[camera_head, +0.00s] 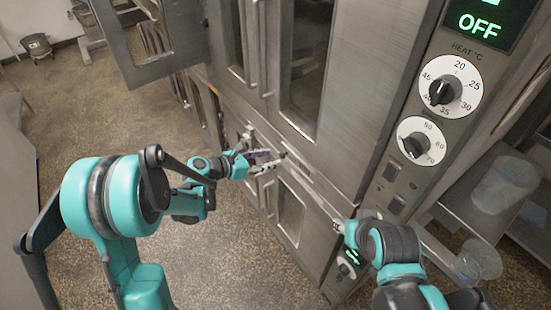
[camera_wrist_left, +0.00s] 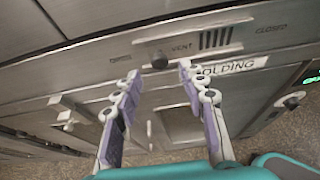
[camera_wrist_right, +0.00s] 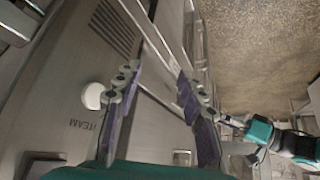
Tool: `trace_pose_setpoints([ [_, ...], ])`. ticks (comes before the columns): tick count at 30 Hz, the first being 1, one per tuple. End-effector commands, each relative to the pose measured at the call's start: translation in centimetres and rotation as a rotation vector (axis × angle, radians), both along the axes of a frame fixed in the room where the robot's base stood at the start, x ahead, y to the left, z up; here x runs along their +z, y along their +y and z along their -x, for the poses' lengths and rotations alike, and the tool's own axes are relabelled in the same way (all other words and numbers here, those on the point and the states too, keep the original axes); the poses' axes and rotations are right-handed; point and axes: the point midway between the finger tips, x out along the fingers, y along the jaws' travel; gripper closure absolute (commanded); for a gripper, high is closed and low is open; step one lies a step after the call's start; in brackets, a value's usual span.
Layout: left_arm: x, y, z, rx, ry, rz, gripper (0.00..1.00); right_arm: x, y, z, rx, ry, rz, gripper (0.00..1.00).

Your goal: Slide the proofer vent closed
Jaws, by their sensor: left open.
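The proofer vent shows in the left wrist view as a dark round knob (camera_wrist_left: 159,59) on a steel strip, with the word VENT and several dark slots (camera_wrist_left: 215,38) to its right. The knob is near the blurred left label, away from CLOSED at the right. My left gripper (camera_wrist_left: 162,72) is open, its fingertips either side of the knob in the picture; contact cannot be told. It also shows in the head view (camera_head: 272,161) at the steel front. My right gripper (camera_wrist_right: 158,75) is open and empty near a slotted panel; its fingers are barely visible in the head view.
A HOLDING label (camera_wrist_left: 232,66) sits below the vent strip. The control panel has two white dials (camera_head: 450,87) and an OFF display (camera_head: 479,25). An upper door (camera_head: 150,40) hangs open at left. A clear container (camera_head: 503,184) stands on the right shelf. Floor at left is open.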

Motion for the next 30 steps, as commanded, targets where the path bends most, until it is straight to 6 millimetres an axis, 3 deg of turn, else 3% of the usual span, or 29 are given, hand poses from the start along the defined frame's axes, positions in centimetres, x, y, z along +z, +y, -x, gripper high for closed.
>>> trace_pose_setpoints([
  [6, -1.2, -2.2, -1.6, -0.001, -0.002, -0.002, 0.59, -0.9, 0.0, 0.0, 0.0, 0.0, 0.0, 0.6],
  [17, -1.3, -2.6, -1.9, 0.0, -0.002, -0.003, 0.59, -0.9, 0.0, 0.0, 0.0, 0.0, 0.0, 0.6],
  [21, -1.3, -2.6, -1.9, 0.0, -0.002, -0.003, 0.95, -0.9, 0.0, 0.0, 0.0, 0.0, 0.0, 0.6],
  [22, -1.3, -2.6, -1.9, 0.0, -0.002, -0.003, 1.0, -0.9, 0.0, 0.0, 0.0, 0.0, 0.0, 0.6],
  [30, -1.4, -3.4, -0.9, -0.003, -0.001, -0.003, 1.0, -1.1, 0.0, 0.0, 0.0, 0.0, 0.0, 0.6],
])
